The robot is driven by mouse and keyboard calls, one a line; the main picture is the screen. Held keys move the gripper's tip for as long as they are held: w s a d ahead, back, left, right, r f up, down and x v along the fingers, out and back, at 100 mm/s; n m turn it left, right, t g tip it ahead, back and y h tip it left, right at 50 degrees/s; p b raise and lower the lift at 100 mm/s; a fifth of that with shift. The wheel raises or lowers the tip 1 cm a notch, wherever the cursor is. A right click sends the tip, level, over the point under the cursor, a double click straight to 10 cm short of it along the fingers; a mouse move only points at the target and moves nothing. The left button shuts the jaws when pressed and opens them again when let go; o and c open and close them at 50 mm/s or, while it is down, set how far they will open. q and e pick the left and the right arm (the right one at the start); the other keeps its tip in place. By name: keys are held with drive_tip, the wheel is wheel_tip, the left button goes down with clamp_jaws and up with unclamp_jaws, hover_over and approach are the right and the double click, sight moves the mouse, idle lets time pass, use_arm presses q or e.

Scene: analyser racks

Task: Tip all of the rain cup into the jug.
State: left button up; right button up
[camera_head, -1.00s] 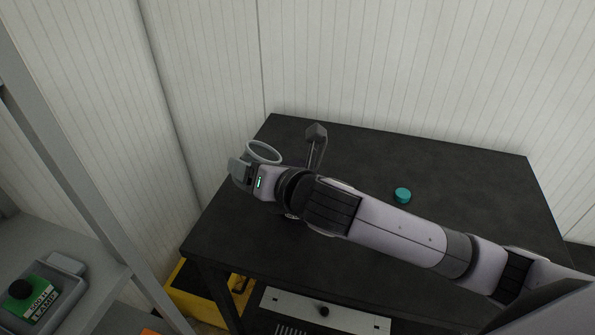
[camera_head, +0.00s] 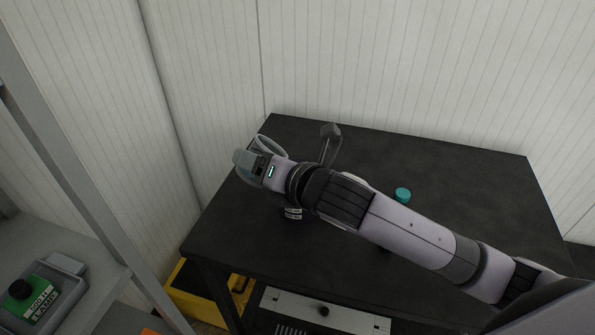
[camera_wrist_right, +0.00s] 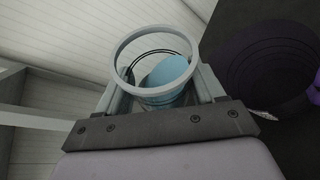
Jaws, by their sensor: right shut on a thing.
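My right gripper (camera_head: 252,163) is shut on a grey-rimmed cup (camera_head: 270,140), above the left back part of the dark table. In the right wrist view the cup (camera_wrist_right: 116,62) sits between the two fingers. Light blue liquid (camera_wrist_right: 168,72) shows inside, its surface slanted against the rim, so the cup is tilted. A dark round thing with concentric rings (camera_wrist_right: 272,72) lies to the cup's right there; I cannot tell if it is the jug. In the head view a small black-and-white label (camera_head: 292,212) shows just below my wrist; what bears it is mostly hidden. My left gripper is not in view.
The dark table (camera_head: 460,205) is mostly clear on its right side. A teal cap (camera_head: 403,195) stands beside my forearm. Pale ribbed walls close in the back and left. A grey shelf with a green labelled box (camera_head: 38,303) is at lower left; a yellow bin (camera_head: 195,300) is below the table.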

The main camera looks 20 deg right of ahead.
drive_tip(key=shift+d+r+m+y, duration=0.1)
drive_tip(key=shift+r+m+y, duration=0.4)
drive_tip(key=shift+m, duration=0.4)
idle(0.6)
drive_tip(key=shift+f+m+y, duration=0.35)
drive_tip(key=shift+m+y, duration=0.05)
drive_tip(key=shift+m, duration=0.3)
idle(0.6)
drive_tip(key=shift+d+r+m+t+y, duration=0.15)
drive_tip(key=shift+r+m+t+y, duration=0.2)
drive_tip(key=shift+m, duration=0.35)
idle(0.7)
drive_tip(key=shift+w+d+r+m+t+y, duration=0.1)
drive_tip(key=shift+d+r+m+t+y, duration=0.05)
drive_tip(key=shift+d+m, duration=0.25)
drive_tip(key=shift+w+d+r+m+t+y, duration=0.1)
drive_tip(key=shift+d+r+m, duration=0.05)
drive_tip(key=shift+d+m, duration=0.25)
idle(0.6)
drive_tip(key=shift+d+f+m, duration=0.15)
drive_tip(key=shift+f+m, duration=0.25)
drive_tip(key=shift+m, duration=0.2)
idle(0.6)
